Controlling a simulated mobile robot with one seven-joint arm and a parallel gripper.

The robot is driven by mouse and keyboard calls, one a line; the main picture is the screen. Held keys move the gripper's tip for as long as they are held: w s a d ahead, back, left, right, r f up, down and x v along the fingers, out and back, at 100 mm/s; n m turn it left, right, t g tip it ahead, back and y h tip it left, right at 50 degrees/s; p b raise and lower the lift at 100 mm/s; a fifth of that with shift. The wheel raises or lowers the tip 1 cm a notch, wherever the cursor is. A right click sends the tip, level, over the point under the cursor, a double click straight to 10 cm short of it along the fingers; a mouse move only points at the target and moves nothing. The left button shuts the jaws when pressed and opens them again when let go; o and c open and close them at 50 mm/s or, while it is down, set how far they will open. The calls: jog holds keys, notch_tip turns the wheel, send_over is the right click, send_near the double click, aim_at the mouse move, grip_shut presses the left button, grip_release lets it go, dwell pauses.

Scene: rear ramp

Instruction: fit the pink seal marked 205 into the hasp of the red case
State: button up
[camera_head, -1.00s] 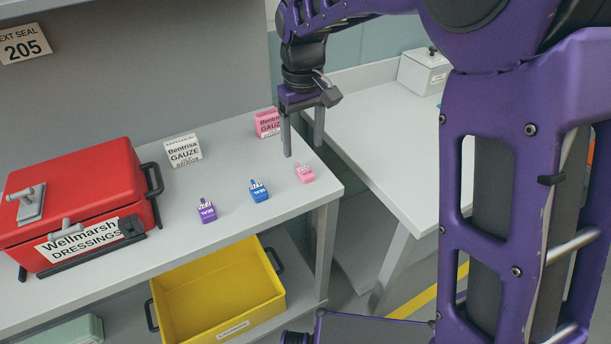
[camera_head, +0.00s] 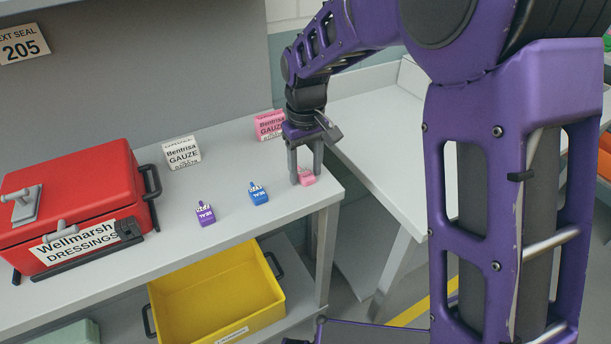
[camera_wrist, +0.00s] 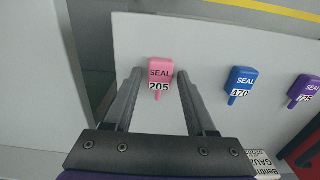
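The pink seal (camera_head: 307,177) lies on the grey bench near its right corner. In the wrist view the pink seal (camera_wrist: 159,77) reads SEAL 205. My gripper (camera_head: 306,180) is lowered at the pink seal, with its fingers open. In the wrist view the open gripper (camera_wrist: 158,84) has the seal between its fingertips, with gaps on both sides. The red case (camera_head: 75,190) stands at the left of the bench with a Wellmarsh DRESSINGS label. A dark hasp-like fitting (camera_head: 129,229) is at the right end of that label; its details are too small to tell.
A blue seal (camera_head: 258,194) marked 470 in the wrist view and a purple seal (camera_head: 205,213) lie left of the pink one. White (camera_head: 183,152) and pink (camera_head: 270,125) gauze boxes stand behind. A yellow bin (camera_head: 220,295) is below. A sign (camera_head: 22,46) reads 205.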

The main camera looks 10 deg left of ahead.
grip_shut()
